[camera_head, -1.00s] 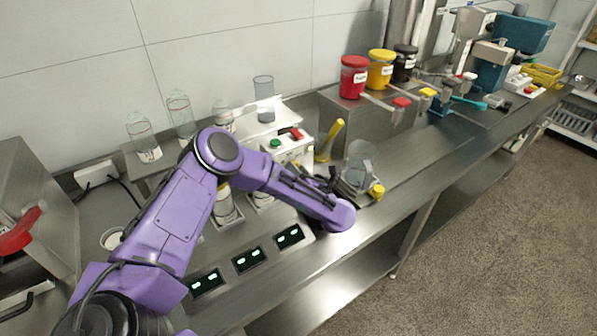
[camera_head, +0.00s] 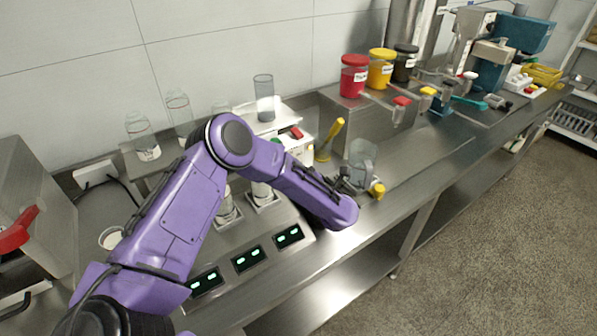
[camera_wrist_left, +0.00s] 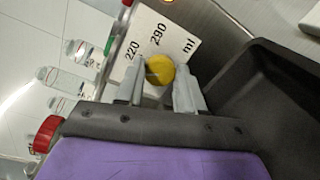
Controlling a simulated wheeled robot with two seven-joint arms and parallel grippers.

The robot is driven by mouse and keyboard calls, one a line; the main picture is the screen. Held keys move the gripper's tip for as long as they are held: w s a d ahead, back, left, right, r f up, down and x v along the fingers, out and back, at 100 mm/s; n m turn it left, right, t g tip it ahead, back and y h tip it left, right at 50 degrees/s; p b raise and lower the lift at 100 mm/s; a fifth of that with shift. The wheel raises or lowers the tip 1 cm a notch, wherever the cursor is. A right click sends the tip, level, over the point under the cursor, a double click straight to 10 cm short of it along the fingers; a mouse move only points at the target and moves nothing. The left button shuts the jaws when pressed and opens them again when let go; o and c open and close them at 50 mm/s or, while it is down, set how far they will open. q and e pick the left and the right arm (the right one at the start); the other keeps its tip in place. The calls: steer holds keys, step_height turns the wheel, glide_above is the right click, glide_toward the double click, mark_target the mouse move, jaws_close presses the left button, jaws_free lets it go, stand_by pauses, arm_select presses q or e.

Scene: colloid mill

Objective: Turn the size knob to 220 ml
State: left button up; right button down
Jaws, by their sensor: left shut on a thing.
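The yellow size knob (camera_wrist_left: 160,69) is on a white panel (camera_wrist_left: 178,35) in the left wrist view. The panel is printed "220", "290" and "ml". My left gripper (camera_wrist_left: 159,86) has its two grey fingers on either side of the knob and is shut on it. The knob covers part of the panel, and I cannot make out a pointer mark on it. In the head view, the white control box (camera_head: 298,148) with a red switch is partly behind my purple left arm, and the gripper's fingertips are hidden. My right gripper is not in view.
Glass bottles (camera_head: 142,137) stand at the back left. Red (camera_head: 353,76) and yellow jars (camera_head: 381,69) stand on a raised steel block.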

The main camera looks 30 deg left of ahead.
arm_select(q)
steer(key=m, duration=0.4)
steer(key=shift+f+m+g, duration=0.1)
steer(key=shift+m+g, duration=0.2)
steer(key=shift+m, duration=0.4)
steer(key=o, duration=1)
steer(key=shift+o, duration=0.2)
steer(key=shift+d, duration=0.1)
steer(key=b+v, duration=0.3)
steer(key=v, duration=0.6)
steer(key=shift+d, duration=0.25)
steer(key=shift+s+d, duration=0.3)
steer(key=shift+d, duration=0.1)
